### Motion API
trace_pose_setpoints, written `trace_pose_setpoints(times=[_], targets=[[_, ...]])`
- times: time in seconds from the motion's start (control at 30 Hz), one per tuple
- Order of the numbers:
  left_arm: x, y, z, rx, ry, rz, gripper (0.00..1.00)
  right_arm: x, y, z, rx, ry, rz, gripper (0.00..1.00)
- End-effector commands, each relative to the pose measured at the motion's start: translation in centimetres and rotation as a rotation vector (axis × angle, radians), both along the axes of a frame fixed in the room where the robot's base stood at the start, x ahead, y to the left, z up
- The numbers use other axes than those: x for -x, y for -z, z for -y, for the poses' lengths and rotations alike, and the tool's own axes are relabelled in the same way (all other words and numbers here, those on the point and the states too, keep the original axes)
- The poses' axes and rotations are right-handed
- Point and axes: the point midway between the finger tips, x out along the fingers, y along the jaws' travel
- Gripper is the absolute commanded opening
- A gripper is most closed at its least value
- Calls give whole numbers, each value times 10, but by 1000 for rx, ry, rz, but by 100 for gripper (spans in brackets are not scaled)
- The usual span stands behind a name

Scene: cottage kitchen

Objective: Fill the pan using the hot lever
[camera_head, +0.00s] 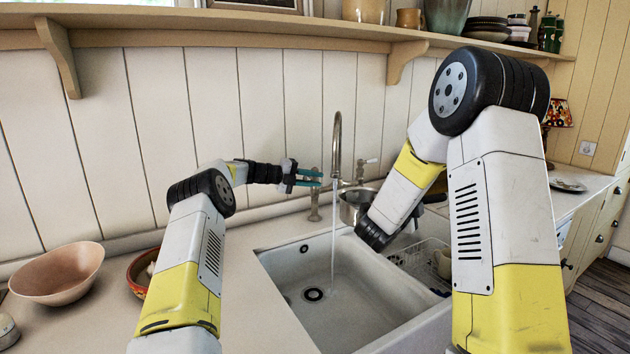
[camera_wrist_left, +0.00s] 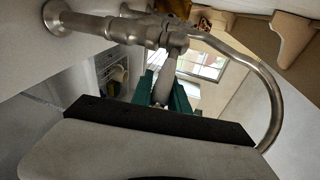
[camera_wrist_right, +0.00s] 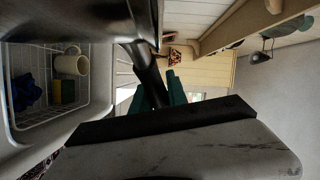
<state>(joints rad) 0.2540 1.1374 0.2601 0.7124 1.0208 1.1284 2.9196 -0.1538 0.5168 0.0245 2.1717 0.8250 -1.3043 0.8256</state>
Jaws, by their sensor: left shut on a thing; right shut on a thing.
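A metal tap (camera_head: 337,140) with a curved spout stands behind the white sink, and water (camera_head: 333,235) runs from it into the basin. My left gripper (camera_head: 312,178) is shut on the lever at the tap's left side; the left wrist view shows the lever (camera_wrist_left: 163,80) between its teal fingers (camera_wrist_left: 170,95). A metal pan (camera_head: 352,205) is to the right of the stream, partly hidden by my right arm; the water misses it. My right gripper (camera_wrist_right: 165,90) is shut on the pan's dark handle (camera_wrist_right: 149,75). In the head view my arm hides it.
The sink (camera_head: 300,265) has a drain (camera_head: 312,294) in its floor. A wire rack (camera_wrist_right: 85,110) with a mug (camera_wrist_right: 72,63) stands right of it. A pinkish bowl (camera_head: 58,275) and a red-rimmed bowl (camera_head: 138,275) are on the left counter. A shelf (camera_head: 230,32) runs above.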

Motion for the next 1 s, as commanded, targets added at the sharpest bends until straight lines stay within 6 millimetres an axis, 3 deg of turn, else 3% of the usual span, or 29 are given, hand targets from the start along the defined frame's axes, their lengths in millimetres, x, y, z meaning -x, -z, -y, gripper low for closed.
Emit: trace_pose_setpoints(times=[0.3,0.33,0.43,0.77,1.0], targets=[[-1,1,-3,-3,-6,-1,0,0,-2,0,-1,0,6,0],[-1,1,-3,-3,-6,-1,23,0,-2,0,-1,0,6,0],[-1,1,-3,-3,-5,-1,42,0,-2,0,-1,0,6,0],[0,0,-3,-2,-1,-1,42,0,-2,0,-1,0,6,0],[13,-8,-32,-2,-4,-1,42,0,-2,0,-1,0,6,0]])
